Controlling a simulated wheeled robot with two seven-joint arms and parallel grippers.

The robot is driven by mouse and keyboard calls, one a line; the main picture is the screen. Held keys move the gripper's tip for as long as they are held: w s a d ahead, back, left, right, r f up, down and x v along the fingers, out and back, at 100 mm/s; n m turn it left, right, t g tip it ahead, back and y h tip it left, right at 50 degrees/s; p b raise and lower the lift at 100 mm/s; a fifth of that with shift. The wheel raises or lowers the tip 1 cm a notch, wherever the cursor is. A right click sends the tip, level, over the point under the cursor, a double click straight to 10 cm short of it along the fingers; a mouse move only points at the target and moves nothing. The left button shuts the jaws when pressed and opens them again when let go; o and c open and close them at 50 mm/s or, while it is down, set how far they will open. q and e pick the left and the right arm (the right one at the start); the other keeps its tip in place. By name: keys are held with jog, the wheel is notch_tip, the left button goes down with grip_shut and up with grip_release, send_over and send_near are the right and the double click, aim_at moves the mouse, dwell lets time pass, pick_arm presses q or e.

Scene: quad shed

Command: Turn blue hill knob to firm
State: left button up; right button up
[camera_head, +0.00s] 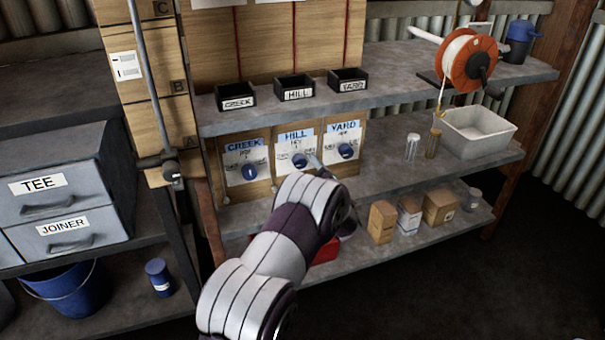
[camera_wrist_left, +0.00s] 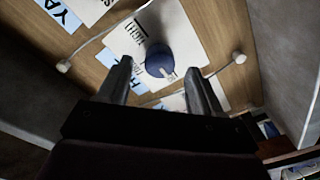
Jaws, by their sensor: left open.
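The blue HILL knob (camera_head: 299,160) sits on the middle white card of the wooden panel in the head view, between the CREEK knob (camera_head: 250,172) and the YARD knob (camera_head: 346,151). In the left wrist view the blue knob (camera_wrist_left: 160,60) has a pale pointer mark at its lower right. My left gripper (camera_wrist_left: 155,82) is open, with one finger on each side of the knob in the picture. I cannot tell whether the fingers touch it. In the head view my left gripper (camera_head: 316,163) is beside the HILL knob, partly hidden by my arm. My right gripper is not in view.
Black bins labelled CREEK (camera_head: 237,97), HILL (camera_head: 295,88) and YARD (camera_head: 348,80) stand on the shelf above. An orange reel (camera_head: 468,60) and a white tub (camera_head: 475,132) are to the right. Boxes (camera_head: 382,222) stand on the lower shelf.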

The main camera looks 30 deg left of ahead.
pick_arm(q)
jog(key=shift+b+x, duration=0.3)
jog(key=shift+x, duration=1.15)
jog(key=c, duration=1.1)
jog(key=shift+o, duration=0.2)
jog(key=m+p, duration=0.3)
jog(key=shift+r+p, duration=0.2)
jog(key=shift+p, duration=0.1)
jog(key=m+p, duration=0.3)
jog(key=m, duration=0.1)
jog(key=shift+f+m, duration=0.1)
jog(key=shift+m, duration=0.3)
jog(key=m+p, duration=0.3)
jog(key=m, duration=0.2)
jog(key=shift+m+t, duration=0.3)
jog(key=shift+t, duration=0.1)
jog(key=shift+f+m+p, duration=0.2)
jog(key=shift+m+p, duration=0.5)
jog(key=shift+m, duration=1.7)
